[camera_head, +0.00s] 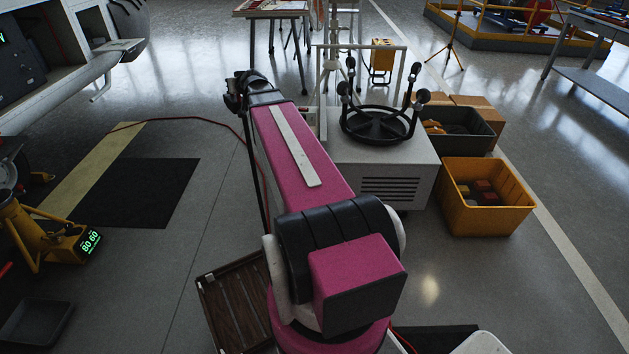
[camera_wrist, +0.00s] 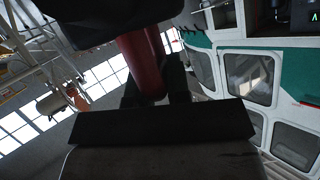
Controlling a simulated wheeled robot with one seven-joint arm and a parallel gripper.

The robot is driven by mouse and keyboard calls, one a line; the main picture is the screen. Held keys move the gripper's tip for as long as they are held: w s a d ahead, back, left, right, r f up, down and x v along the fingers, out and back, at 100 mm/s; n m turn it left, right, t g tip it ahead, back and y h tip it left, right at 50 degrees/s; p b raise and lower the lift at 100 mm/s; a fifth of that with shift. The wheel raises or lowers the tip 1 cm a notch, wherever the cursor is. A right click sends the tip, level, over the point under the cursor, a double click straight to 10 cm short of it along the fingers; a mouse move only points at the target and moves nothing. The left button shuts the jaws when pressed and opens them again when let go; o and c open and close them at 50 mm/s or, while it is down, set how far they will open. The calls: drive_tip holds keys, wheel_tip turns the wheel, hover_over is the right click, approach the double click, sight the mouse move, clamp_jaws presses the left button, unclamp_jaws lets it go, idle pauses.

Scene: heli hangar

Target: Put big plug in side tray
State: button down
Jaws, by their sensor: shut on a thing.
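In the wrist view my gripper (camera_wrist: 152,92) has its dark fingers closed around a dark red cylinder (camera_wrist: 143,60), which looks like the big plug. Its far end runs up behind a dark shape at the top of the picture, so its full shape is hidden. In the head view my gripper and the plug cannot be made out; my pink arm covers the middle. Two trays show there: a brown slatted tray (camera_head: 236,308) beside my arm's base, and a shallow dark grey tray (camera_head: 36,326) at lower left. I cannot tell which is the side tray.
A white cabinet (camera_head: 383,163) with a black ring fixture stands right of my arm. A yellow bin (camera_head: 487,197) and a dark grey bin (camera_head: 457,129) stand beyond it. A yellow stand (camera_head: 45,235) is at left. Floor between the left mat (camera_head: 135,193) and my arm is clear.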

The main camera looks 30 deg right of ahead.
drive_tip(key=s+d+f+n+g+y, duration=0.4)
drive_tip(key=s+d+f+n+y, duration=0.15)
drive_tip(key=s+d+f, duration=0.5)
drive_tip(key=s+d+f+n+g+y, duration=0.3)
drive_tip(key=s+d+f+n+y, duration=0.3)
drive_tip(key=d+f, duration=0.8)
drive_tip(key=shift+m+h, duration=0.25)
drive_tip(key=shift+h, duration=0.5)
drive_tip(key=f, duration=0.9)
drive_tip(key=shift+s+d+f, duration=0.15)
drive_tip(key=shift+s, duration=0.25)
drive_tip(key=c, duration=1.1)
unclamp_jaws()
drive_tip(key=shift+d, duration=0.1)
drive_tip(key=v, duration=1.2)
drive_tip(key=shift+w, duration=0.1)
